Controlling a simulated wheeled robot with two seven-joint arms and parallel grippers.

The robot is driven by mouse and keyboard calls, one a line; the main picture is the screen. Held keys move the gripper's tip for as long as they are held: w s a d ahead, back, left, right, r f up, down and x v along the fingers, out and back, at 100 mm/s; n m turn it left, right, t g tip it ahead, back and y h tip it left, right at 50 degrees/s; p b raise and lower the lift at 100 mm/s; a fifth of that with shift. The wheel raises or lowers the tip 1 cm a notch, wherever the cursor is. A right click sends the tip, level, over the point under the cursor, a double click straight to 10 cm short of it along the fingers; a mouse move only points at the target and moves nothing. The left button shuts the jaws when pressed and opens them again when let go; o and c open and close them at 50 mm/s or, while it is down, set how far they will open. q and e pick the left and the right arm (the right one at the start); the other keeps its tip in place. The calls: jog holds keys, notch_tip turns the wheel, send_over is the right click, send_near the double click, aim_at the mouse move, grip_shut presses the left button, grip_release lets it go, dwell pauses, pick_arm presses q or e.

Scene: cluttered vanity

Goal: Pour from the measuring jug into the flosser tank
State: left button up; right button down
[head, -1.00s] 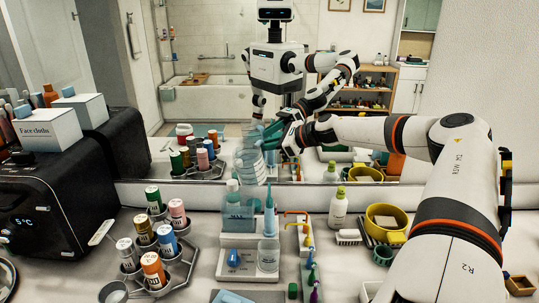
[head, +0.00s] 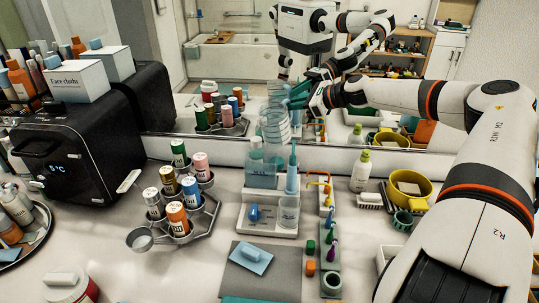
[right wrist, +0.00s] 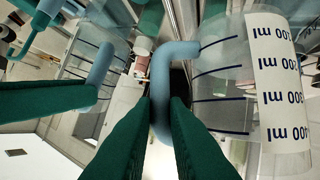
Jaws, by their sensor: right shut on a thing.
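My right gripper (head: 298,98) is shut on the blue handle of the clear measuring jug (head: 274,127). In the right wrist view its green fingers (right wrist: 160,105) pinch the handle, and the jug (right wrist: 225,85) shows dark marks and a white ml scale. The jug is held up near the mirror, above the flosser tank (head: 262,178), a see-through bluish box at the back of the white flosser base (head: 262,226). I cannot tell the jug's exact tilt or whether liquid is leaving it. My left gripper is not in view.
A blue flosser handle (head: 292,172) and a clear cup (head: 289,213) stand close beside the tank. A rack of bottles (head: 198,220) is left, and a yellow bowl (head: 408,188) is right. The mirror (head: 225,100) runs behind. A grey mat (head: 285,262) lies in front.

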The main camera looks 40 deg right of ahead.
jog(key=shift+r, duration=0.1)
jog(key=shift+a+r+n+h+p, duration=0.1)
jog(key=shift+r+n+h+p, duration=0.3)
jog(key=shift+p, duration=0.5)
jog(key=shift+r, duration=0.1)
jog(key=shift+a+r+n+p, duration=0.15)
jog(key=shift+r+n+p, duration=0.25)
jog(key=shift+p, duration=0.3)
jog(key=shift+f, duration=0.1)
